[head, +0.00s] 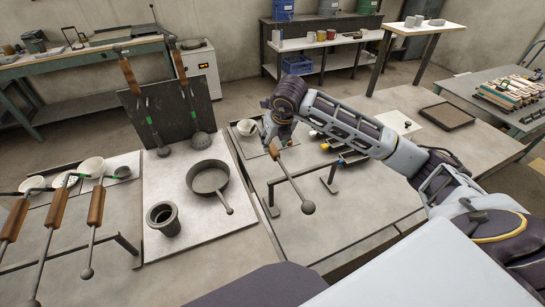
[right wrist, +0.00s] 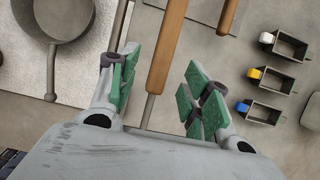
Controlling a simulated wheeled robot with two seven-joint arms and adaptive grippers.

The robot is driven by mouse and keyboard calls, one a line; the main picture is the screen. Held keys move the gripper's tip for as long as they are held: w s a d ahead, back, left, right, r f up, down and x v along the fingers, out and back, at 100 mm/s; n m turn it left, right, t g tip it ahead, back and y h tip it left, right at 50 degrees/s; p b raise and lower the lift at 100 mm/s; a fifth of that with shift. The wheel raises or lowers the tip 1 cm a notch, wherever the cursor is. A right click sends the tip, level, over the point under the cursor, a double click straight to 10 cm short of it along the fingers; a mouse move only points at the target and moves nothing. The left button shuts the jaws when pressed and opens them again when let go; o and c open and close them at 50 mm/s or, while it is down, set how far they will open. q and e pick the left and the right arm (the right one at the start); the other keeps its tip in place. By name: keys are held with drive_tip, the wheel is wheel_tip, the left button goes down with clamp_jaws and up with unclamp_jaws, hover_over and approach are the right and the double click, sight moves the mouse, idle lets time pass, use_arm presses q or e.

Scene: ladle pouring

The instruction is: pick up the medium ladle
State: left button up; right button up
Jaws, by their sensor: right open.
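Several ladles are in view, and I cannot tell for certain which is the medium one. A ladle with a wooden handle (head: 275,152) and a round ball at its lower end (head: 308,207) lies over the low rack right of the pan. My right gripper (head: 272,143) is over this ladle's upper end. In the right wrist view, the open gripper (right wrist: 156,95) has a wooden handle (right wrist: 168,45) and its thin shaft between its green finger pads, with gaps on both sides. Three wooden-handled ladles (head: 96,205) lie over the left rack. My left gripper is out of view.
A frying pan (head: 208,178) and a dark pot (head: 163,217) stand on the pale board. Two long utensils lean on a dark panel (head: 178,105) behind. A second wooden handle (right wrist: 229,14) and several small coloured-tab boxes (right wrist: 267,78) are right of the gripper.

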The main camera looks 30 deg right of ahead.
sight(272, 146)
idle(0.3)
drive_tip(key=shift+p+x, duration=0.55)
drive_tip(key=shift+x, duration=2.1)
drive_tip(key=shift+d, duration=0.15)
clamp_jaws()
drive_tip(key=shift+r, duration=0.15)
